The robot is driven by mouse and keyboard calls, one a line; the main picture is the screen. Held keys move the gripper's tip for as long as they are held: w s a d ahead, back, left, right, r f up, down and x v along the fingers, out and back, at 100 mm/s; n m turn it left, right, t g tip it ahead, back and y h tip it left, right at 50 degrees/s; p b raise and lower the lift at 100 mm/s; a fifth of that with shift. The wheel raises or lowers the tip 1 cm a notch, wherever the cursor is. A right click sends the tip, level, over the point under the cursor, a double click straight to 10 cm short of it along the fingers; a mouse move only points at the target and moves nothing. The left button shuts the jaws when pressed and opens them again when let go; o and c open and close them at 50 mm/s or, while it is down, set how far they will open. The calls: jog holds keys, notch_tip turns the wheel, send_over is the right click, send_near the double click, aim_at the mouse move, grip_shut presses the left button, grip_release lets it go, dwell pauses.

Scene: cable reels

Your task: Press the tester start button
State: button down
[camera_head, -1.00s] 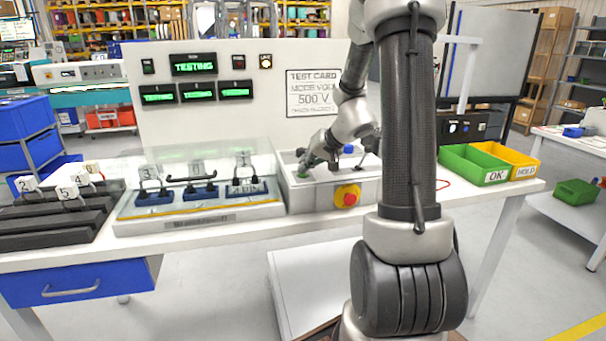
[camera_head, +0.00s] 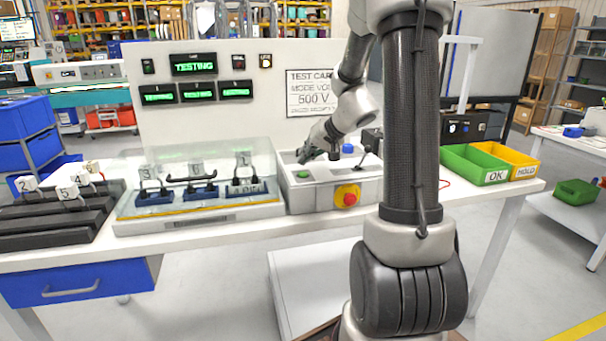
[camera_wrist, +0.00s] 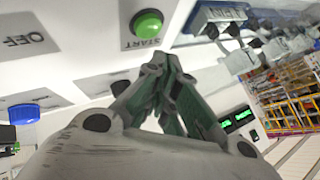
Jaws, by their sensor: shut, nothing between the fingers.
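The green start button (camera_wrist: 146,22) sits on the tester's pale control panel, with the word START beside it in the wrist view. It also shows in the head view (camera_head: 303,174) at the left of the panel. My gripper (camera_wrist: 165,60) is shut and empty, its fingertips apart from the button. In the head view my gripper (camera_head: 303,158) is just above the button. The display panel (camera_head: 194,69) reads TESTING on its main screen and on the smaller screens below.
A red emergency knob (camera_head: 347,196) is on the control box front. A blue control (camera_wrist: 24,113) and an OFF label (camera_wrist: 25,38) are on the panel. Green (camera_head: 474,171) and yellow bins stand right.

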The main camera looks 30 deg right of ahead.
aim_at(305, 172)
jog(key=shift+r, duration=1.95)
